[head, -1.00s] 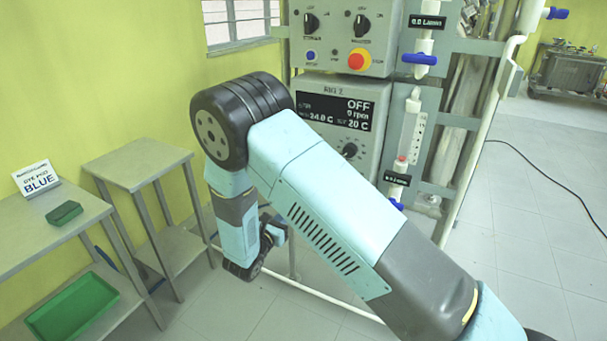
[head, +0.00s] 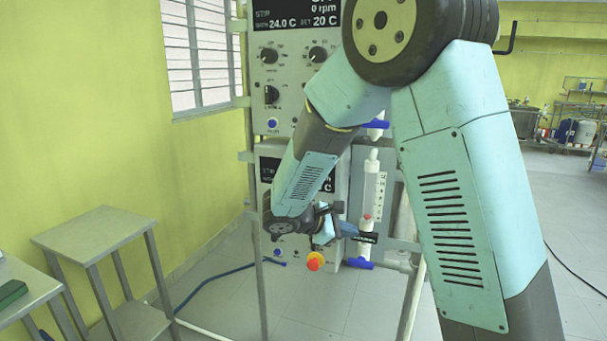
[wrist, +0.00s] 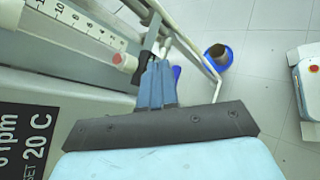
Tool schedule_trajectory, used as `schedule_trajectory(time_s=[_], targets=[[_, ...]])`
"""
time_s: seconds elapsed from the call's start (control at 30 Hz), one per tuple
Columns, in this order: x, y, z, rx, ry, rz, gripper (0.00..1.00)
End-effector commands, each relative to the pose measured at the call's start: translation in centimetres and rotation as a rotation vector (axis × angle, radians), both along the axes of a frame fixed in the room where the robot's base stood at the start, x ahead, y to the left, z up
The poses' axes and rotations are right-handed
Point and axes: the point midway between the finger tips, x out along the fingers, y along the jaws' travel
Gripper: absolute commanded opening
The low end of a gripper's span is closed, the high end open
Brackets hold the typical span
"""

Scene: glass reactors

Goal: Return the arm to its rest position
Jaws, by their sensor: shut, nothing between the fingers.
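My arm (head: 450,190) shows large in the head view, its elbow raised at the top and its forearm reaching down and left in front of the reactor panel. My gripper (wrist: 157,72) shows in the wrist view with its blue-grey fingers together and nothing between them. In the head view the end of the arm lies in front of the lower control box; the fingertips are small and hard to make out there.
The control box (head: 270,175) and a flow tube (head: 370,190) with blue valves stand close to my wrist. The flow tube also shows in the wrist view (wrist: 80,25). Steel tables (head: 95,230) stand at the left. Open floor (head: 570,240) lies at the right.

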Motion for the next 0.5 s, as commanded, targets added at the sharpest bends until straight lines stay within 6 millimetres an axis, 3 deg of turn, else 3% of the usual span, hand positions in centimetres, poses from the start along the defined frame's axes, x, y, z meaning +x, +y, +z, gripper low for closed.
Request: schedule_trajectory(time_s=[0.2, 0.5], targets=[[-3.6, -5.0, 3.5, 0.206, -0.055, -0.2, 0.0], [-9.2, -9.6, 7.0, 0.492, -0.154, -0.447, 0.0]])
